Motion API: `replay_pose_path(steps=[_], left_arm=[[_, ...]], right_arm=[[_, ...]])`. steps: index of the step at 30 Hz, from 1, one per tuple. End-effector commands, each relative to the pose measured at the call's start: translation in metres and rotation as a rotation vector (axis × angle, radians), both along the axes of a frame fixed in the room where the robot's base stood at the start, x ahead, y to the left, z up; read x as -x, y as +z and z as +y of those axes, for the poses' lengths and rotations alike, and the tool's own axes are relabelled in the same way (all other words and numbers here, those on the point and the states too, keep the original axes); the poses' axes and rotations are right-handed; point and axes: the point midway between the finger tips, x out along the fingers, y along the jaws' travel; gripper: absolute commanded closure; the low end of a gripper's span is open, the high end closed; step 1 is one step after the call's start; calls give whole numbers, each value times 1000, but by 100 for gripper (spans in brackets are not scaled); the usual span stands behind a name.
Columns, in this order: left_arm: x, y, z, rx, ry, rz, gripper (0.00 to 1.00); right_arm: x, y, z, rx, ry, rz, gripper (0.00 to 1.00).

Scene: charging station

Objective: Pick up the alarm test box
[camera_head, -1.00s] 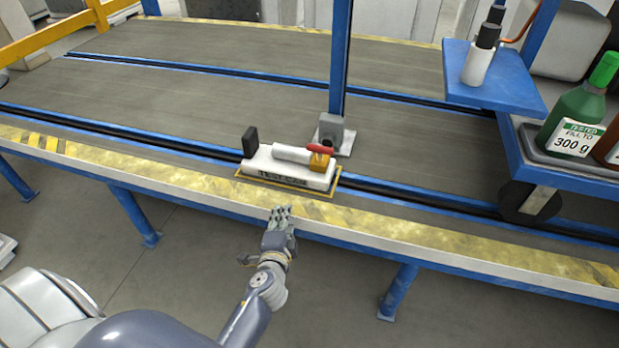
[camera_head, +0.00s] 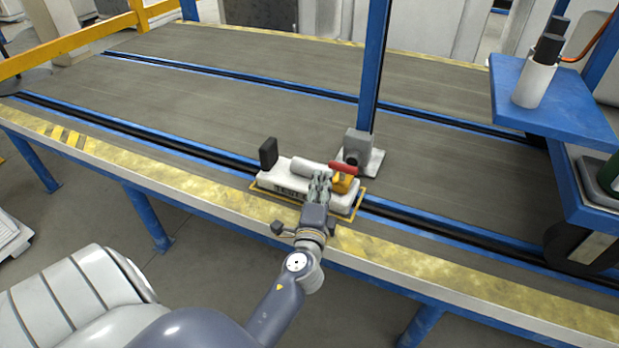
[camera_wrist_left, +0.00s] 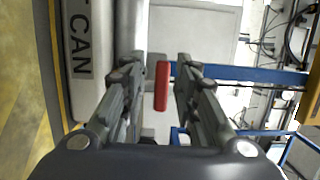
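The alarm test box (camera_head: 283,178) is a white, labelled unit with a black upright plate, a pale cylinder and a red-and-yellow part on top. It sits inside a yellow outline at the front edge of the conveyor table. My left gripper (camera_head: 320,182) is over the front of the box and hides part of it and its label. In the left wrist view its two fingers (camera_wrist_left: 160,70) are apart, with the red handle (camera_wrist_left: 161,90) seen in the gap between them; I cannot tell if they touch anything. The box's side label (camera_wrist_left: 79,35) shows at the left. My right gripper is not in view.
A blue post on a grey foot (camera_head: 361,155) stands just behind the box's right end. A blue shelf (camera_head: 575,115) with a white and black cylinder (camera_head: 537,75) is at the right. The conveyor surface (camera_head: 200,95) behind and left is clear.

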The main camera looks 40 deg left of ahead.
Motion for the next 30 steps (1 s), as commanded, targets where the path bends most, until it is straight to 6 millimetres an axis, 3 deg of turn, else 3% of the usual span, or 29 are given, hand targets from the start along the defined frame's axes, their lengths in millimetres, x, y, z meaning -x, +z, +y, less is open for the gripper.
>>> replay_pose_path(steps=[3,11,21,30], left_arm=[[-18,2,9,-2,0,-1,72],[-36,1,17,0,0,0,72],[-79,4,28,-1,0,0,72],[-83,3,30,0,0,1,72]], right_arm=[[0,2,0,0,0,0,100],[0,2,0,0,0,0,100],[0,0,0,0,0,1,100],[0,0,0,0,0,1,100]])
